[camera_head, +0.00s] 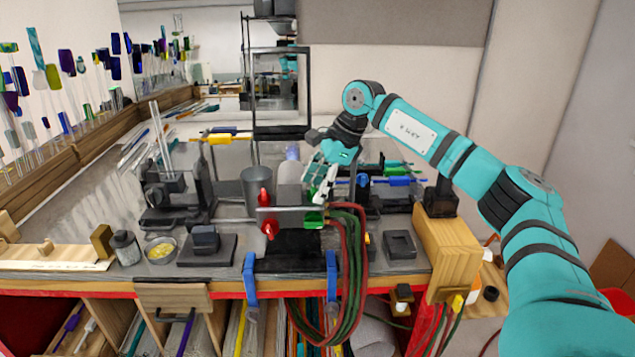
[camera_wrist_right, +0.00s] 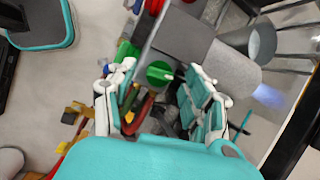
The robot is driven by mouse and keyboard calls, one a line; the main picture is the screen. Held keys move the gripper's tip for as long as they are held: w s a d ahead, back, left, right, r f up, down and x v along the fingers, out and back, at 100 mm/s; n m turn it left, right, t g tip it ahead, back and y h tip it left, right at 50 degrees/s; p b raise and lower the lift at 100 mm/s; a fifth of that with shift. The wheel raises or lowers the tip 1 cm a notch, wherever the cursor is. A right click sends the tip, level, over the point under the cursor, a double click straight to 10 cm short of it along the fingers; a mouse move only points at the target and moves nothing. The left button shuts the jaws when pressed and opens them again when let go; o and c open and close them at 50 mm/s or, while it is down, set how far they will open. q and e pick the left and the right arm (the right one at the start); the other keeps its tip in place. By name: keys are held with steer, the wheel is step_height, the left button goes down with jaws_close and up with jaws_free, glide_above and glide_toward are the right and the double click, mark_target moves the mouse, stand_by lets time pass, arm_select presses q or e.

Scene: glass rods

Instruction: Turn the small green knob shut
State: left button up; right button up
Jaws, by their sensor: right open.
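The small green knob (camera_head: 313,217) sits on the torch at the bench's front middle, just right of a red knob (camera_head: 268,222). In the right wrist view the green knob (camera_wrist_right: 159,73) shows between my fingers, a short way beyond the tips. My right gripper (camera_head: 322,186) reaches in from the right, pointing down, just above and behind the knob. It is open, and its fingers (camera_wrist_right: 160,85) stand on both sides of the knob, apart from it as far as I can tell. My left gripper is not in view.
Red and green hoses (camera_head: 350,250) hang from the torch over the front edge. A grey metal cup (camera_head: 257,185) stands left of the knobs. A wooden block (camera_head: 450,250) is at right. Blue clamps (camera_head: 250,275) grip the front edge. Glass rods (camera_head: 160,130) stand at left.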

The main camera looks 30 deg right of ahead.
jaws_close()
stand_by(0.3)
